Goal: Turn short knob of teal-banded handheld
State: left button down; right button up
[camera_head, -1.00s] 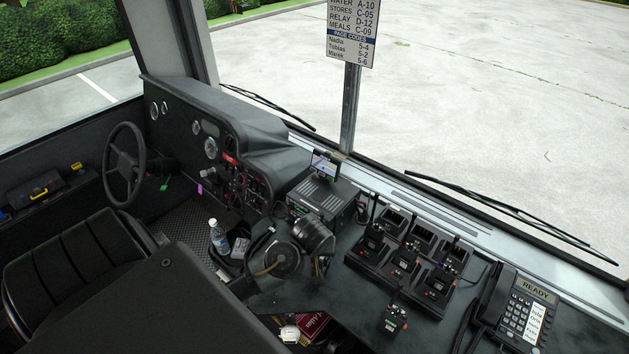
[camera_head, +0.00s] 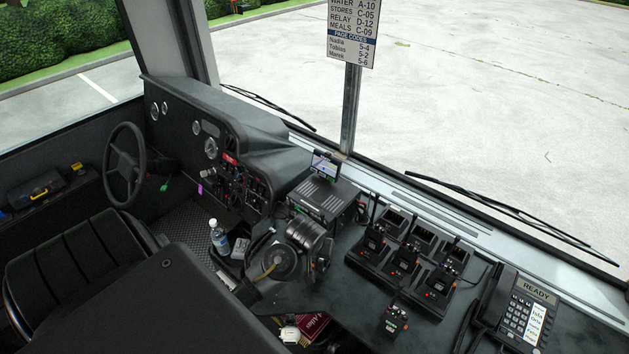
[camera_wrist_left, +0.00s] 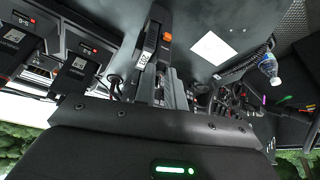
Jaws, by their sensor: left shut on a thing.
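In the left wrist view my left gripper (camera_wrist_left: 155,50) is shut on a dark thing with a white number label (camera_wrist_left: 144,66) and orange marks. It looks like a handheld, but no teal band shows on it. My right gripper is not in view.
A charging dock (camera_head: 385,270) holds several handhelds with upright antennas. A desk phone (camera_head: 515,310) stands to its right. A radio unit with a small screen (camera_head: 325,196) is behind my left wrist. A water bottle (camera_head: 219,238) is to the left. The dash around the banded handheld is mostly clear.

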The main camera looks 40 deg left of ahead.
pick_arm(q)
jog(key=m+h, duration=0.1)
jog(key=m, duration=0.2)
jog(key=shift+a+m+h, duration=0.15)
jog(key=shift+m+h, duration=0.35)
jog(key=shift+m, duration=0.5)
jog(key=c, duration=1.5)
grip_release()
jog(key=shift+o, duration=0.2)
jog(key=shift+r, duration=0.1)
